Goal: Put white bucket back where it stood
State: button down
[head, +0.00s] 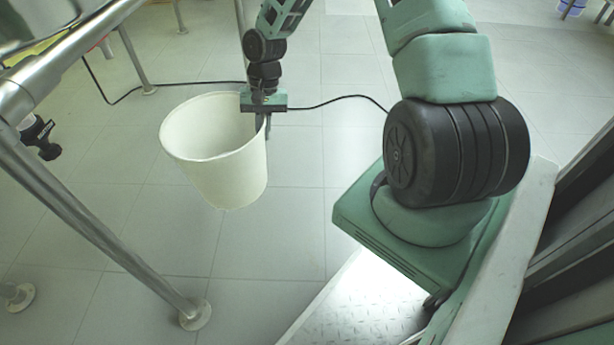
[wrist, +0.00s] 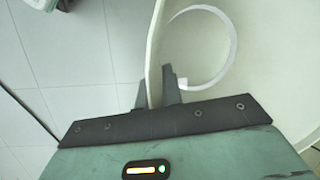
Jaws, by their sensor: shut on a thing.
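The white bucket (head: 215,165) hangs from my gripper (head: 263,122) in the head view, left of my arm's base. My gripper is shut on the right side of the bucket's rim, with one finger inside the bucket and one outside. In the wrist view the bucket's wall (wrist: 158,50) runs between the fingers of my gripper (wrist: 155,92). A pale ring (wrist: 232,45) shows on the bucket's inside bottom. The bucket looks empty and nearly upright. I cannot tell how far its bottom is above the floor.
A steel frame stands at the left, with a slanting leg (head: 110,225) and a round foot (head: 195,314) on the floor. A black cable (head: 330,100) runs over the floor behind the bucket. The tiled floor (head: 150,250) below the bucket is clear.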

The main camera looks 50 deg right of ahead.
jog(key=s+d+f+m+t+h+b, duration=0.1)
jog(key=s+d+f+m+t, duration=0.1)
jog(key=d+f+m, duration=0.6)
jog(key=s+d+f+m+t+h+b, duration=0.1)
jog(key=s+d+f+m+t, duration=0.1)
jog(key=d+f+m, duration=0.5)
notch_tip(320, 180, down, 8)
jog(key=d+m+b, duration=0.1)
jog(key=d+b, duration=0.2)
jog(key=b, duration=0.2)
jog(key=shift+f+t+b, duration=0.15)
jog(key=shift+t+b, duration=0.15)
jog(key=shift+b, duration=0.05)
jog(key=shift+f, duration=0.15)
jog(key=c, duration=1.6)
grip_release()
jog(key=shift+s+a, duration=0.1)
jog(key=shift+o, duration=0.2)
jog(key=p+v, duration=0.7)
jog(key=v, duration=0.5)
